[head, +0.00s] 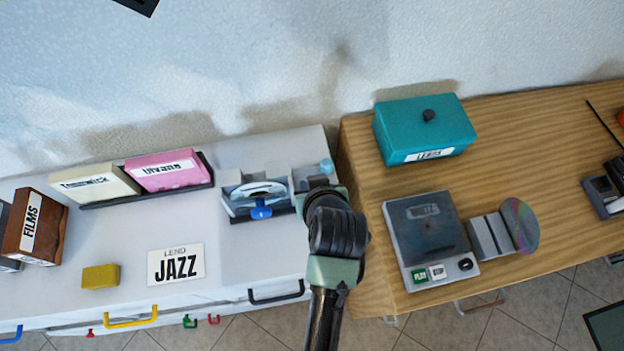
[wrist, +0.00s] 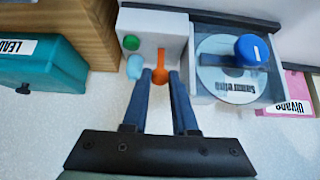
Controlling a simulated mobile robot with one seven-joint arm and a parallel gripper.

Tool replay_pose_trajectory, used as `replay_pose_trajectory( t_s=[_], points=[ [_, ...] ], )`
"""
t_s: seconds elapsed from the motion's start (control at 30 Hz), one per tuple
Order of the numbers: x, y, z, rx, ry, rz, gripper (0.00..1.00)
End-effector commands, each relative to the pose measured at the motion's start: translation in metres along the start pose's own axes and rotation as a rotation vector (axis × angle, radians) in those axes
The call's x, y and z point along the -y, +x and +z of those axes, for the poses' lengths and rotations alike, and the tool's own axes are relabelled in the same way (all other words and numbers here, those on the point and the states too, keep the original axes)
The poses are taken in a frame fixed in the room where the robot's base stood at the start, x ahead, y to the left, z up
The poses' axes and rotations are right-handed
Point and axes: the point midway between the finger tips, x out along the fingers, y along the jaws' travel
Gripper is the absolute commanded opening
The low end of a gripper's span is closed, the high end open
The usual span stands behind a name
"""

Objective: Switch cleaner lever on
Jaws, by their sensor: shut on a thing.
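The cleaner shows in the wrist view as a pale box (wrist: 176,22) with a green button or light (wrist: 131,43) and an orange lever (wrist: 160,70) in a slot. My gripper (wrist: 161,76) has its two dark blue fingers on either side of the lever's orange knob, shut on it. A light blue knob (wrist: 135,66) is just beside one finger. A silver disc (wrist: 225,68) lies in the adjoining holder, with a blue knob (wrist: 251,47) over it. In the head view my arm hides the lever; the disc (head: 262,189) and blue knob (head: 261,209) show to its left.
On the white cabinet stand a rack with cream (head: 95,183) and pink (head: 168,171) cases, a yellow block (head: 101,276) and a JAZZ card (head: 176,265). The wooden desk holds a teal box (head: 424,130) and a disc player (head: 426,240). The cabinet's middle is clear.

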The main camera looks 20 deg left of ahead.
Motion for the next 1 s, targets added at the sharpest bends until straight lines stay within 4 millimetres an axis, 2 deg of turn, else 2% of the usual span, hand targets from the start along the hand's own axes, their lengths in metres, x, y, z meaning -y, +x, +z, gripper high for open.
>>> replay_pose_trajectory(
  t_s=[0.3,0.73,0.77,0.8,0.83,1.0],
  points=[
    [0.0008,-0.0008,0.0064,-0.088,-0.001,-0.002,0.00],
    [0.0004,-0.0016,0.0058,-0.098,-0.001,-0.001,0.00],
    [0.0004,-0.0016,0.0058,-0.098,-0.001,-0.001,0.28],
    [0.0004,-0.0016,0.0058,-0.098,-0.002,-0.001,0.35],
    [0.0003,-0.0016,0.0058,-0.098,-0.002,-0.001,0.39],
    [0.0001,-0.0015,0.0061,-0.097,-0.001,0.000,0.39]
  ],
)
